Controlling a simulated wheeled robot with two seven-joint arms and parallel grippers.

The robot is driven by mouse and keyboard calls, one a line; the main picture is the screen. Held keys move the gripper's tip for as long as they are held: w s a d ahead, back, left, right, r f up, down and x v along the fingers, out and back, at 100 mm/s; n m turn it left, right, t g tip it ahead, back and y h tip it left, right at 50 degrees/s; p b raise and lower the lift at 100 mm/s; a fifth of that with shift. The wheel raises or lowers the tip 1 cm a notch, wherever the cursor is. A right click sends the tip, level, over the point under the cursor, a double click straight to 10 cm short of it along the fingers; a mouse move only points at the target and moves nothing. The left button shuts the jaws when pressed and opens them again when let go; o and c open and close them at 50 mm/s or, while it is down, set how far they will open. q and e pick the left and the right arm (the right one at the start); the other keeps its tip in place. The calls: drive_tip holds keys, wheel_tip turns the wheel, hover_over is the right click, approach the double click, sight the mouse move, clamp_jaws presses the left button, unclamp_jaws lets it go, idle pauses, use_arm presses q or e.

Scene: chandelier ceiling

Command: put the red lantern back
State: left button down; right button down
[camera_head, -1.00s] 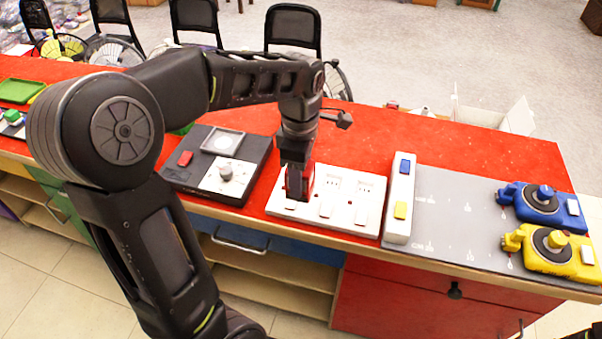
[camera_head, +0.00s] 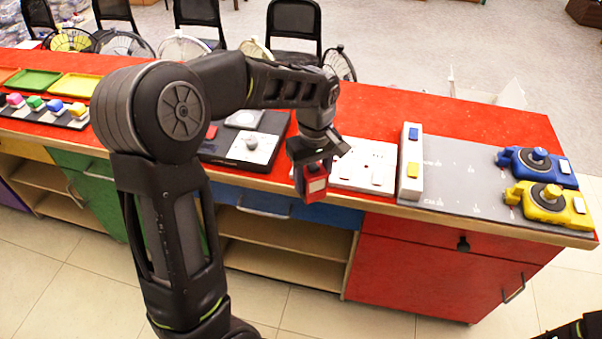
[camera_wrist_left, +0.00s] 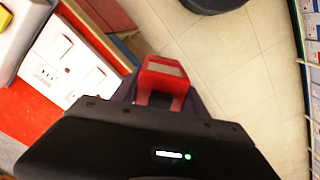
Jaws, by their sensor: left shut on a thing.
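My left gripper (camera_head: 312,166) is shut on the red lantern (camera_head: 314,187), a small red block with a pale panel. The lantern hangs below the fingers, off the white socket board (camera_head: 372,163) and in front of the counter's front edge. In the left wrist view the lantern (camera_wrist_left: 165,66) shows beyond the dark gripper body, with floor tiles behind it; the white board (camera_wrist_left: 66,58) is to its left. The fingertips are hidden in the wrist view.
On the red counter (camera_head: 400,112), a black board with a round knob (camera_head: 252,143) is left of the lantern. A white block with blue and yellow buttons (camera_head: 411,160), a grey mat (camera_head: 458,168), and blue (camera_head: 537,165) and yellow (camera_head: 548,203) devices are right. The counter's back is clear.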

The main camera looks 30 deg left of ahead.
use_arm(q)
drive_tip(key=d+f+m, duration=0.5)
drive_tip(key=f, duration=0.3)
drive_tip(key=w+d+f+m, duration=0.1)
drive_tip(key=d+f+m, duration=0.4)
drive_tip(key=f, duration=0.3)
drive_tip(key=shift+m, duration=0.8)
